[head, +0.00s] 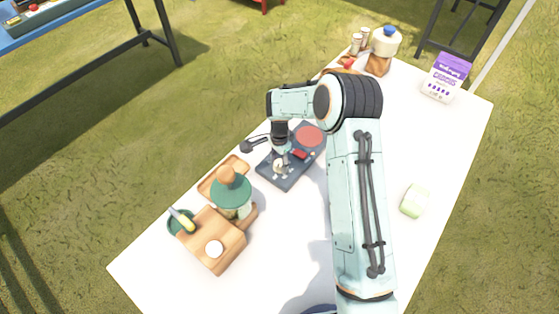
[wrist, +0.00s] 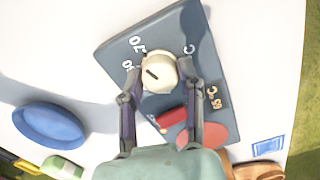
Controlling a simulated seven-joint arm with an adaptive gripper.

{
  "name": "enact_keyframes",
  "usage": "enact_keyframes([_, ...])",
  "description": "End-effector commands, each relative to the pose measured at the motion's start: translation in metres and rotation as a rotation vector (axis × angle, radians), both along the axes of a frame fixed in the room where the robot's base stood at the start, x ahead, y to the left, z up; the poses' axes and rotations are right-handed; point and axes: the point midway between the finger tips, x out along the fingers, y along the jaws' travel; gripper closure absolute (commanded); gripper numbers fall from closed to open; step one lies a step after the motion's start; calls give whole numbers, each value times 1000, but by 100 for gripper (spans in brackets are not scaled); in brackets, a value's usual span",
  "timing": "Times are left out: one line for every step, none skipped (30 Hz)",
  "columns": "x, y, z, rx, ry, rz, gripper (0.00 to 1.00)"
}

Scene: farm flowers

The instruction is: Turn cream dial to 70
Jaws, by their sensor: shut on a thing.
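The cream dial (wrist: 159,72) is a round knob with a short black mark on its top. It sits on a dark grey panel (wrist: 118,42), which also shows in the head view (head: 283,181). In the wrist view the black mark lies towards the side printed with a 70 and another partly hidden number. My gripper (wrist: 160,76) is shut on the dial, one finger on each side. In the head view, my gripper (head: 281,160) comes down onto the panel from above and partly hides the dial.
The panel carries a red block (wrist: 172,117), a red disc (head: 308,136) and a small display (wrist: 215,94). A green-lidded jar (head: 231,194) and wooden board (head: 226,262) stand nearby at lower left. A purple-topped carton (head: 447,77) stands far right. The table's right side is mostly clear.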

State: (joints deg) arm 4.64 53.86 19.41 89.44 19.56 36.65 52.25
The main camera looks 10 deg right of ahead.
Motion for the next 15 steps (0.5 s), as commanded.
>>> enact_keyframes([-1, 1, -2, 2, 2, 3, 100])
enact_keyframes([-1, 1, -2, 1, 3, 3, 57])
enact_keyframes([-1, 1, -2, 1, 3, 3, 45])
enact_keyframes([-1, 1, -2, 2, 2, 3, 37])
enact_keyframes([-1, 1, -2, 1, 2, 3, 37])
enact_keyframes([-1, 1, -2, 1, 2, 3, 37])
enact_keyframes([-1, 1, -1, 1, 2, 3, 37])
enact_keyframes([-1, 1, -1, 1, 2, 3, 37])
enact_keyframes([-1, 0, -1, 1, 2, 3, 37])
enact_keyframes([-1, 0, -1, 0, 1, 2, 37])
enact_keyframes([0, 0, -1, 0, 1, 2, 37])
enact_keyframes([0, 0, -1, 1, 1, 2, 37])
enact_keyframes([0, 0, 0, 1, 1, 2, 37])
enact_keyframes([0, 0, 1, 1, 1, 2, 37])
enact_keyframes([0, 0, 4, 1, -1, 2, 37])
